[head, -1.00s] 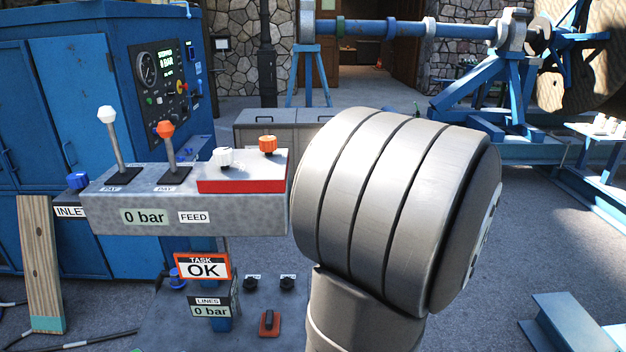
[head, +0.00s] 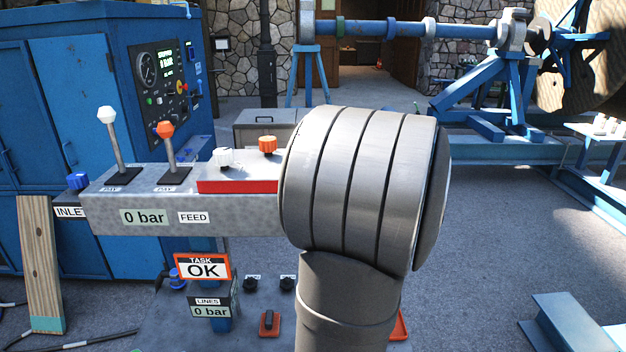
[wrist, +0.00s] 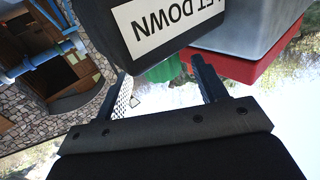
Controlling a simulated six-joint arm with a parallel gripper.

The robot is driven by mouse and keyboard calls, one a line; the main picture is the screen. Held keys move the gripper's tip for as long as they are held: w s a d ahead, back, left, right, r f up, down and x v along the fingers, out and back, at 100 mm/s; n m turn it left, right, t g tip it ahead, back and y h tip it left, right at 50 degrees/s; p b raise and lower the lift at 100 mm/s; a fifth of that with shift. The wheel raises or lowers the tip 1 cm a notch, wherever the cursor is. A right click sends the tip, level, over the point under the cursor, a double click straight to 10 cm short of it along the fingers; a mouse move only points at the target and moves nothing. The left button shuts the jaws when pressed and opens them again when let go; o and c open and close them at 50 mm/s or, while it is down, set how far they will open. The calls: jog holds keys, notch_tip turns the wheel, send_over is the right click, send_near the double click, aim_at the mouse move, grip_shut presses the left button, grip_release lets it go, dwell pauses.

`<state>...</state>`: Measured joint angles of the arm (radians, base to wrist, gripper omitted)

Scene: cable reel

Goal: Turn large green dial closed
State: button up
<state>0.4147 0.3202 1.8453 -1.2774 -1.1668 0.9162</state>
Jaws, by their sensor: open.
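The green dial (wrist: 163,72) shows only in part in the wrist view, between the fingers' far ends. A dark block with a "LET DOWN" label (wrist: 160,22) covers most of it, and how far it is turned cannot be seen. My gripper (wrist: 164,86) is open, with one dark finger on each side of the green part. Touching cannot be made out. In the head view my grey arm link hides both the gripper and the green dial.
The grey control box (head: 105,215) has two levers, a white knob (head: 222,158) and an orange knob (head: 267,145) on a red-edged base. A sign (head: 202,267) reads "TASK OK". A blue cabinet (head: 60,120) stands left.

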jog(key=shift+x, duration=2.3)
jog(key=c, duration=1)
